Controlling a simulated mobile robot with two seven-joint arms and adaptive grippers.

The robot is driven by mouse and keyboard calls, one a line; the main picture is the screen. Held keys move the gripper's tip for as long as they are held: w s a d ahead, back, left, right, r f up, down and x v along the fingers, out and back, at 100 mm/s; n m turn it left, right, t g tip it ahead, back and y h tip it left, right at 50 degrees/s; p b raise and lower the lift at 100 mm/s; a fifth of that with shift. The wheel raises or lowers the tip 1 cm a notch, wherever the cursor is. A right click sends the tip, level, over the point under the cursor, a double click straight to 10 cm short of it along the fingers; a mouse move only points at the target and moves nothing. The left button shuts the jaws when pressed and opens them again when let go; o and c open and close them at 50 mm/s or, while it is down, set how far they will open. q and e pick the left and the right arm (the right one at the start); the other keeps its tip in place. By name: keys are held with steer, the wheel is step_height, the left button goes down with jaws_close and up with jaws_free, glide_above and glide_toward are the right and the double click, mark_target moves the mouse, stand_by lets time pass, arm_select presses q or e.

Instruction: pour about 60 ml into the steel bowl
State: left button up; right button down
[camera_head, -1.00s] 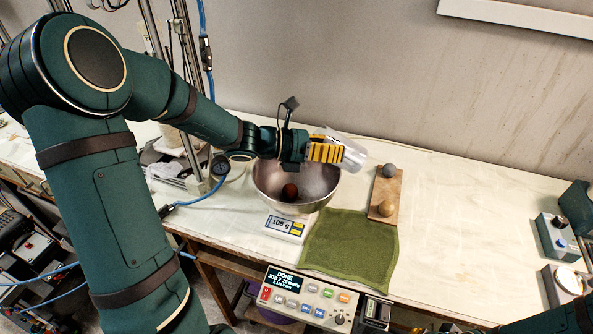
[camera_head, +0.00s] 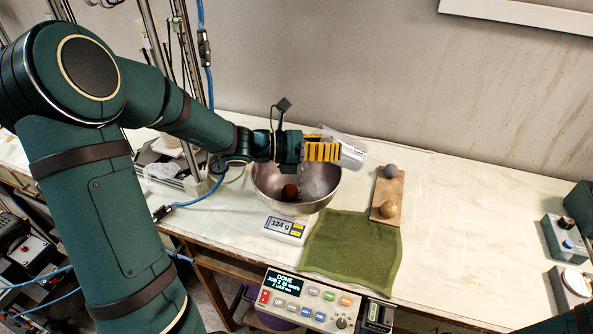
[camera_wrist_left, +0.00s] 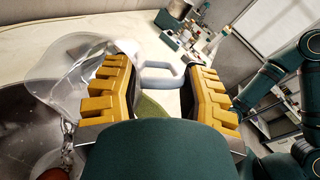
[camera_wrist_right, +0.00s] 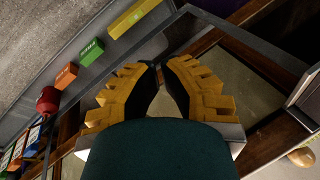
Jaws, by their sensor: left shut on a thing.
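My left gripper (camera_head: 322,152) is shut on the handle (camera_wrist_left: 160,77) of a clear jug (camera_head: 350,153). The jug is tilted over the steel bowl (camera_head: 328,196), and a thin clear stream shows below its lip. In the left wrist view the jug (camera_wrist_left: 82,78) is left of the fingers, with the bowl (camera_wrist_left: 22,110) beneath it. A dark red ball (camera_head: 290,192) lies in the bowl. The scale (camera_head: 286,229) in front of the bowl reads 124 g. My right gripper (camera_wrist_right: 162,70) shows only in its wrist view, its fingertips together and nothing between them.
A green cloth (camera_head: 350,244) lies right of the scale. A wooden board (camera_head: 384,208) with two balls lies behind it. Small devices (camera_head: 563,240) stand at far right. The table between is clear.

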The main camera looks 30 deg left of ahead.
mark_target(337, 136)
arm_select(q)
steer(key=shift+a+r, duration=0.1)
steer(key=shift+r, duration=0.2)
stand_by(0.4)
steer(key=g+y+p, duration=0.1)
steer(key=p, duration=0.2)
steer(key=d+r+y+p, duration=0.1)
steer(key=p, duration=0.3)
steer(key=r+g+y+p, duration=0.1)
steer(key=p, duration=0.2)
steer(key=shift+w+d+r+m+g+p, duration=0.2)
steer(key=shift+w+d+m+g+p, duration=0.1)
steer(key=shift+w+p, duration=0.1)
steer(key=shift+w+d+r+y+p, duration=0.15)
steer(key=shift+y+p, duration=0.15)
steer(key=shift+p, duration=0.15)
steer(key=shift+w+d+g+y, duration=0.15)
steer(key=shift+d+g+y, duration=0.1)
steer(key=shift+g+y, duration=0.2)
steer(key=shift+d, duration=0.1)
